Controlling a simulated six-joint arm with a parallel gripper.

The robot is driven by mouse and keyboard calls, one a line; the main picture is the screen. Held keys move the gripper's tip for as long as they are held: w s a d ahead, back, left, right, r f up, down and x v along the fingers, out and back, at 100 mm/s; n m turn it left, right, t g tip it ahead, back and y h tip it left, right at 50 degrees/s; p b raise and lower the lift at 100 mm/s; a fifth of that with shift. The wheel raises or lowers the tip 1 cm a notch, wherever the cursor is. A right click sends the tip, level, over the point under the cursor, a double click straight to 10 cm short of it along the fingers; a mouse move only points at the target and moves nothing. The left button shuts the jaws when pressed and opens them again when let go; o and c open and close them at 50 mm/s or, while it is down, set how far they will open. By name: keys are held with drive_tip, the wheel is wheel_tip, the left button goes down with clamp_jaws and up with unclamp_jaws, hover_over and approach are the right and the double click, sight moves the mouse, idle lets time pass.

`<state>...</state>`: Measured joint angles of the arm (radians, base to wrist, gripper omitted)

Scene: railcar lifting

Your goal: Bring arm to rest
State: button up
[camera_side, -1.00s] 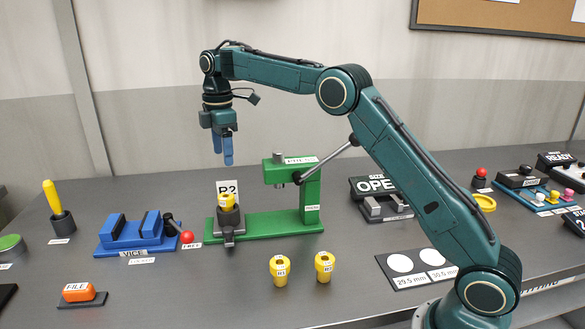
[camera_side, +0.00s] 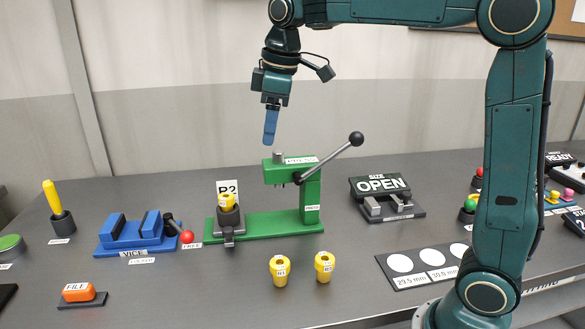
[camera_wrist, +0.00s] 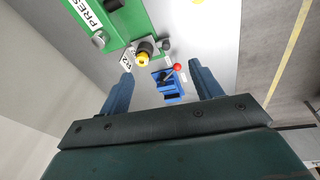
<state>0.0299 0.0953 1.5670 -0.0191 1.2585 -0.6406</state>
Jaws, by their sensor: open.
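My gripper (camera_side: 270,140) hangs in the air above and slightly left of the top of the green press (camera_side: 312,200), pointing down with a slight tilt. It touches nothing. In the wrist view, its two blue fingers (camera_wrist: 160,88) stand well apart with nothing held between them. The press, a yellow part (camera_wrist: 144,57) and the blue vise (camera_wrist: 170,88) show beyond the fingers. In the side view, the yellow part (camera_side: 228,201) sits in the dark holder at the left end of the press base.
Two yellow parts, one (camera_side: 279,269) and another (camera_side: 324,266), stand in front of the press. The air around my gripper is clear.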

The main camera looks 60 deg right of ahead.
drive_tip(key=s+f+m+t, duration=0.1)
drive_tip(key=s+f+m, duration=0.2)
drive_tip(key=s, duration=0.9)
drive_tip(key=s+a+f+m+t, duration=0.1)
drive_tip(key=s+f+m, duration=0.3)
drive_tip(key=s, duration=0.8)
drive_tip(key=shift+s+f+t, duration=0.15)
drive_tip(key=shift+f+t, duration=0.35)
drive_tip(key=shift+f, duration=0.15)
